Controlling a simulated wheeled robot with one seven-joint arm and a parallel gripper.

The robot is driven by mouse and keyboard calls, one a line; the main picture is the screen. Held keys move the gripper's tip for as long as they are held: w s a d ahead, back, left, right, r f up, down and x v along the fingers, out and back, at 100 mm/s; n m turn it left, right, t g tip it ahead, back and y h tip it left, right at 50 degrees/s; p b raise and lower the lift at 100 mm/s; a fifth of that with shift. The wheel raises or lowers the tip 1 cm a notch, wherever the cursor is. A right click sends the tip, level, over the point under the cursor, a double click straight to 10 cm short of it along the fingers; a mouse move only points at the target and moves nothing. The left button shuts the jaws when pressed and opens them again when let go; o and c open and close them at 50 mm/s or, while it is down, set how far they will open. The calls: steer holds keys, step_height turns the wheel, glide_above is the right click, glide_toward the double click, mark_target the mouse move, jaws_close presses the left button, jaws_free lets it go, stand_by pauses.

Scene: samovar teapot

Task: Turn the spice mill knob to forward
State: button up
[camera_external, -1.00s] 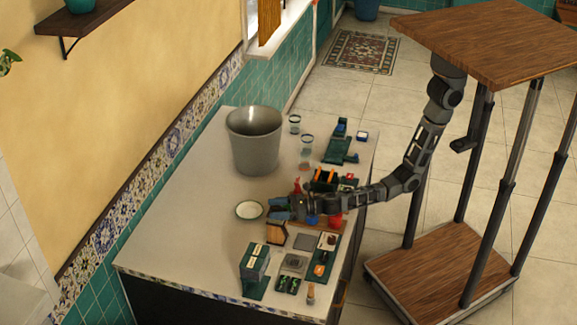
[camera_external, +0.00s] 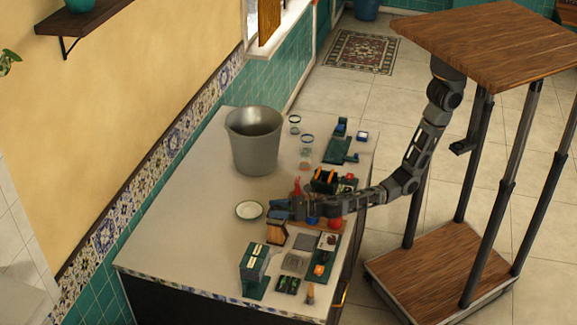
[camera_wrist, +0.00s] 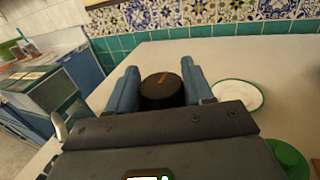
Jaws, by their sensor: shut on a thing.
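In the wrist view a dark round knob (camera_wrist: 162,90) with an orange pointer mark on its face sits between the two blue fingers of my gripper (camera_wrist: 160,88). The fingers are shut on the knob's sides. The mill body under the knob is hidden by my gripper. In the external view my gripper (camera_external: 281,209) is low over the middle of the counter, and the knob cannot be made out there.
A white plate (camera_external: 249,210) lies close to my gripper. A wooden block-like object (camera_external: 276,232) stands just in front. A grey bucket (camera_external: 254,145), glasses (camera_external: 306,143) and a green device (camera_external: 255,270) share the counter (camera_external: 190,235). Its left part is clear.

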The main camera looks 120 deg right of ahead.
steer(key=m+g+h+b, duration=0.3)
steer(key=m+g+h, duration=0.2)
steer(key=h, duration=0.1)
steer(key=shift+a+f, duration=0.1)
steer(key=m+g+h+b, duration=0.1)
steer(key=m+g+b, duration=0.1)
steer(key=g, duration=0.1)
steer(key=m+g+h+b, duration=0.2)
steer(key=g, duration=0.1)
steer(key=shift+w+m, duration=0.1)
steer(key=shift+m, duration=0.2)
steer(key=m+g+b, duration=0.1)
steer(key=g+b, duration=0.1)
steer(key=m+g+b, duration=0.2)
steer(key=g+b, duration=0.1)
steer(key=shift+f+h, duration=0.2)
steer(key=shift+h, duration=0.1)
steer(key=m+g+b, duration=0.1)
steer(key=g+b, duration=0.2)
steer(key=b, duration=0.1)
steer(key=shift+m, duration=0.4)
steer(key=shift+r+g+b, duration=0.1)
steer(key=shift+g+b, duration=0.2)
steer(key=shift+b, duration=0.2)
steer(key=shift+r+m+g+b, duration=0.15)
steer(key=shift+m+g+b, duration=0.35)
steer(key=shift+g+b, duration=0.15)
steer(key=o, duration=0.9)
steer(key=shift+o, duration=0.2)
